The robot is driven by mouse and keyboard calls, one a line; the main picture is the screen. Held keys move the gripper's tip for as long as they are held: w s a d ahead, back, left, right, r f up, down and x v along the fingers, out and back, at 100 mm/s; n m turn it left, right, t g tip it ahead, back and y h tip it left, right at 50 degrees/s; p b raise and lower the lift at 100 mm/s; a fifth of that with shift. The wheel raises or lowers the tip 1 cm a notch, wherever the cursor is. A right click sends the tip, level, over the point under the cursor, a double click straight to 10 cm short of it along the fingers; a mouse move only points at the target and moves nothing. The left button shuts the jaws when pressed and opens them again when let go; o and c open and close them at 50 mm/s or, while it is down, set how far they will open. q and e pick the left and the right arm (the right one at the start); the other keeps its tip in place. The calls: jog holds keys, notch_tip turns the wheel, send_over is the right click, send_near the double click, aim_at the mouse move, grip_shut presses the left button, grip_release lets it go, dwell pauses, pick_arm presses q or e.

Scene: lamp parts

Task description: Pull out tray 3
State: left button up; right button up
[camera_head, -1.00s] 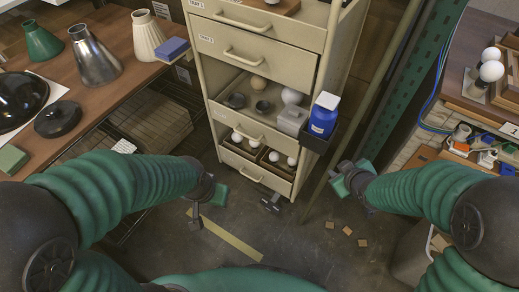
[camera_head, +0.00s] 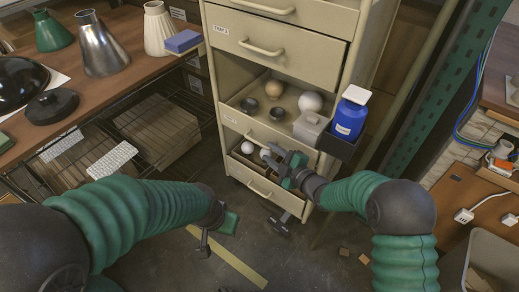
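The beige drawer cabinet (camera_head: 350,110) stands in the centre. The third tray down (camera_head: 285,130) has its open interior in view, with dark cups, a white bulb and a brown round bulb in it. Its front carries a small label, too small to read surely. My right gripper (camera_head: 280,163) is in front of the lower part of that front, and hides part of its handle and the tray below. It appears open, with nothing seen between its fingers; contact cannot be told. My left gripper (camera_head: 217,234) is open and empty, low and left of the cabinet.
A blue bottle (camera_head: 350,113) sits in a dark holder on the cabinet's right side. The lowest tray (camera_head: 262,188) holds white bulbs. A wooden bench (camera_head: 110,85) with lamp shades is at left, another bench (camera_head: 470,190) at right. Floor in front is partly clear.

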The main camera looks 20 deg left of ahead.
aim_at(259, 144)
jog(key=b+x, duration=0.2)
jog(key=x, duration=0.4)
jog(key=shift+w+a+f, duration=0.2)
jog(key=shift+w+a, duration=0.2)
jog(key=shift+a, duration=0.1)
jog(key=shift+r, duration=0.1)
jog(key=shift+c, duration=0.2)
grip_shut()
jog(key=shift+d, duration=0.1)
dwell(0.4)
